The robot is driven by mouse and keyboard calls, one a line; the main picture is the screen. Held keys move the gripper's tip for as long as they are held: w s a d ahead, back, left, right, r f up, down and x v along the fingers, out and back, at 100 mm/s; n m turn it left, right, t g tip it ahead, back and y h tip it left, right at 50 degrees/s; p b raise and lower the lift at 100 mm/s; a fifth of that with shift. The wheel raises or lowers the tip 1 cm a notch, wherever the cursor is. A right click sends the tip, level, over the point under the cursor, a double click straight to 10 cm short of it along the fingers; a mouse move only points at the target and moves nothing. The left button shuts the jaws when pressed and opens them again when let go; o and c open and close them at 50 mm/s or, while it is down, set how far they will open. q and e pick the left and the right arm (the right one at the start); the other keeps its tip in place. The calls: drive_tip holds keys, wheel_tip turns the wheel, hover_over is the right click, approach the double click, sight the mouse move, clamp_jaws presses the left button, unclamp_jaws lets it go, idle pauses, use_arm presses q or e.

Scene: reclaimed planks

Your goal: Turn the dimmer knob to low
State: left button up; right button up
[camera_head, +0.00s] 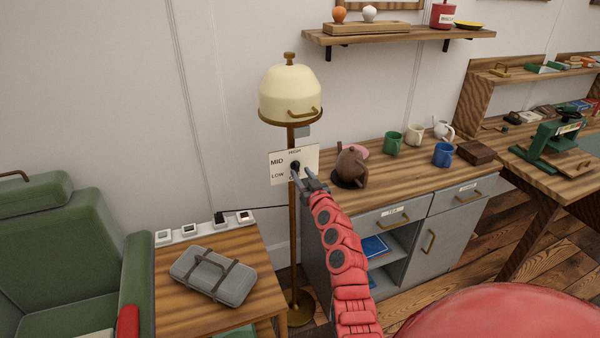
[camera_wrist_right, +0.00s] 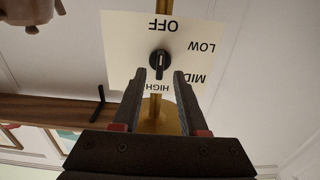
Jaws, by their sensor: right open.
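The dimmer plate (camera_head: 309,155) is a cream card on the brass pole of a lamp (camera_head: 290,95), marked HIGH, MID and LOW; OFF also reads on it in the right wrist view (camera_wrist_right: 125,50), where the lettering is upside down. The black dimmer knob (camera_wrist_right: 160,64) sits in its middle. The white line on the knob runs along the OFF–HIGH direction; I cannot tell which end is the pointer. My right gripper (camera_head: 303,172) is open, its fingertips (camera_wrist_right: 164,74) on either side of the knob's near end; contact is not clear. My left gripper is out of view.
A grey cabinet with a wooden top (camera_head: 400,172) stands right of the lamp, bearing a brown teapot (camera_head: 351,165) close to my right gripper and several mugs. A side table (camera_head: 262,270) with a grey case (camera_head: 213,275) and a green armchair (camera_head: 60,250) are at left.

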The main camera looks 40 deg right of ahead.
drive_tip(key=shift+x, duration=1.1)
drive_tip(key=shift+c, duration=0.3)
drive_tip(key=shift+f, duration=0.1)
clamp_jaws()
